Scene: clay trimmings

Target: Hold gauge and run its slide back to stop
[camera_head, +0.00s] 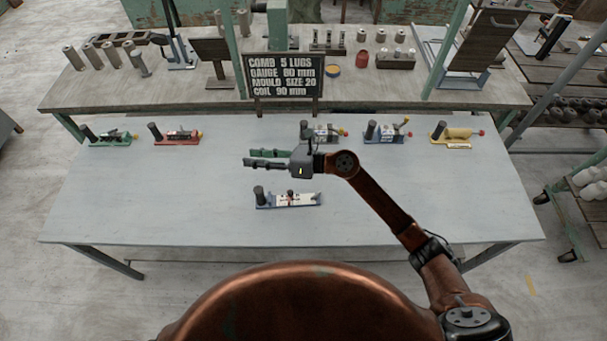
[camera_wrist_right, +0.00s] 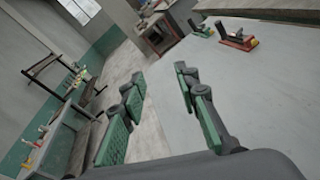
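A small device that looks like the gauge (camera_head: 300,201) lies near the middle front of the table. It has a blue base, a pale top with a small reddish part, and an upright dark post at its left end. The position of its slide is too small to read. My right gripper (camera_head: 264,158) is above the table, behind the gauge in the head view, fingers pointing left. In the right wrist view its green-padded fingers (camera_wrist_right: 162,95) are wide apart with nothing between them. The gauge does not show there. My left gripper is not in view.
Along the table's back stand green (camera_head: 112,139), red (camera_head: 178,138), grey (camera_head: 321,134), blue (camera_head: 384,134) and yellow (camera_head: 456,135) devices. A dark sign (camera_head: 285,77) reads "GAUGE 80 mm" among other lines. The pale table (camera_head: 130,205) is clear on both sides of the gauge.

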